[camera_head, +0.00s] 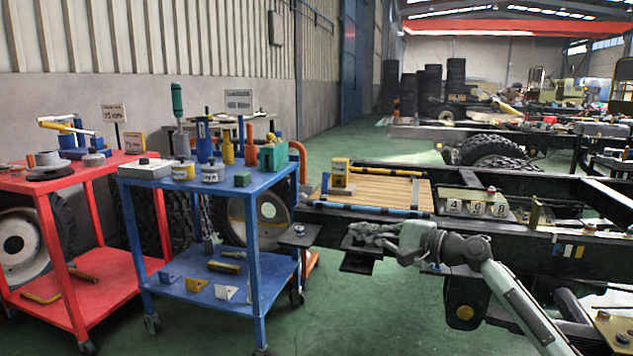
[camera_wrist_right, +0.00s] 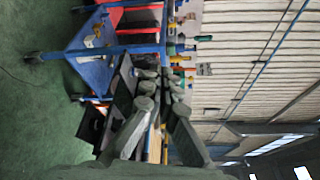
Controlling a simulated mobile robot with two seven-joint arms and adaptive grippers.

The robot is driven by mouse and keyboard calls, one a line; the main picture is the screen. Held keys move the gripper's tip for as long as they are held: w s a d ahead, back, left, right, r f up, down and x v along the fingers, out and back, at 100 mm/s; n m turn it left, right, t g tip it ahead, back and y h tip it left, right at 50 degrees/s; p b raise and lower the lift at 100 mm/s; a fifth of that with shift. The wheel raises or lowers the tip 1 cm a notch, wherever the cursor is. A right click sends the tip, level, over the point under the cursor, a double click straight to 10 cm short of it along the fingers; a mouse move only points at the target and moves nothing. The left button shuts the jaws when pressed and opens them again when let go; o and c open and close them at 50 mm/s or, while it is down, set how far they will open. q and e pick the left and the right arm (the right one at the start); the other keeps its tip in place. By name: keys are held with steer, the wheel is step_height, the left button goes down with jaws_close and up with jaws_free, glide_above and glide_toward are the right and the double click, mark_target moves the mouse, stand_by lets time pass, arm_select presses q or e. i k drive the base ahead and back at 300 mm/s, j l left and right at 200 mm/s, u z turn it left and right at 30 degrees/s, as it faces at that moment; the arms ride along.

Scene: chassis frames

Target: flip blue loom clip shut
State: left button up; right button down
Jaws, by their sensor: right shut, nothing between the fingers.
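My right gripper (camera_head: 358,233) reaches in from the lower right in the head view, its fingers pointing left beside the dark chassis rail (camera_head: 470,228). It is shut and empty. Its fingers (camera_wrist_right: 165,84) also show close together in the wrist view. A row of small coloured marks or clips (camera_head: 569,250), blue, white and yellow, shows on the rail's side to the right of the gripper. They are too small to tell which is the blue loom clip, or whether it is open. My left gripper is not in view.
A wooden slatted board (camera_head: 395,190) lies on the chassis between striped bars. Number blocks (camera_head: 476,208) sit to its right. A blue cart (camera_head: 262,180) with tools and a red cart (camera_head: 100,170) stand left. Green floor (camera_head: 350,310) is clear below the gripper.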

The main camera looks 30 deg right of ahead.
mark_target(326, 175)
steer(key=i+l, duration=1)
steer(key=l, duration=0.2)
